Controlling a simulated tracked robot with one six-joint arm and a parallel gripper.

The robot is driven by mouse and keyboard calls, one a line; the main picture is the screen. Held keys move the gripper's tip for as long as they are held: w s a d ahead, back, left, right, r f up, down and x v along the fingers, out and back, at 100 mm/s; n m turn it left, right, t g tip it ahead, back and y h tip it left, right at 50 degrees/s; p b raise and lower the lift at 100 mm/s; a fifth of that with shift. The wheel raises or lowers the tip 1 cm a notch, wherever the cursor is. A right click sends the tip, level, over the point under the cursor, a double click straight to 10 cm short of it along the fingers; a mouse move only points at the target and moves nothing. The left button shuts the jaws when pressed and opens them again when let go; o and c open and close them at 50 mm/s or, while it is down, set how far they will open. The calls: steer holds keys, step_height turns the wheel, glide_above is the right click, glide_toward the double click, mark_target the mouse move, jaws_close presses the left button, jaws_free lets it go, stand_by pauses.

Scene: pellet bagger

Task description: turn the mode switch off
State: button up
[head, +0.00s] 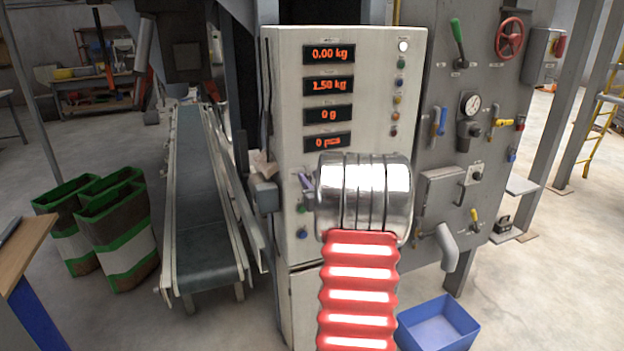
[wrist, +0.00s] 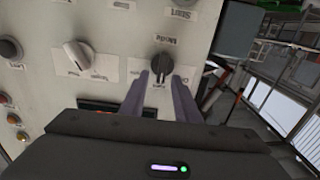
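The mode switch (wrist: 162,65) is a small black rotary knob on a pale panel, under a label that reads "Mode" upside down in the wrist view. Its bar stands nearly upright in that picture, and its position labels are too small to read surely. My gripper (wrist: 161,77) has two purple fingers spread apart, one on each side of the knob, with gaps showing. I cannot tell whether the tips reach past the knob. In the head view, a purple finger of my gripper (head: 306,182) shows at the cabinet front, and my arm hides the switch.
A white knob (wrist: 77,54) sits beside the switch, with a dark button (wrist: 10,48) farther left. A grey box (wrist: 237,34) juts out at the right. In the head view, a conveyor (head: 205,200) runs left of the cabinet (head: 285,90), and a blue bin (head: 438,325) stands below right.

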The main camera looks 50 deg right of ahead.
steer(key=shift+w, duration=0.1)
steer(key=shift+c, duration=0.5)
steer(key=c, duration=0.6)
steer(key=shift+d, duration=0.4)
steer(key=shift+a+f, duration=0.15)
steer(key=shift+a, duration=0.15)
jaws_close()
steer(key=shift+f, duration=0.3)
steer(key=o, duration=0.7)
jaws_free()
steer(key=shift+r, duration=0.25)
steer(key=shift+a+r, duration=0.1)
steer(key=v, duration=1.4)
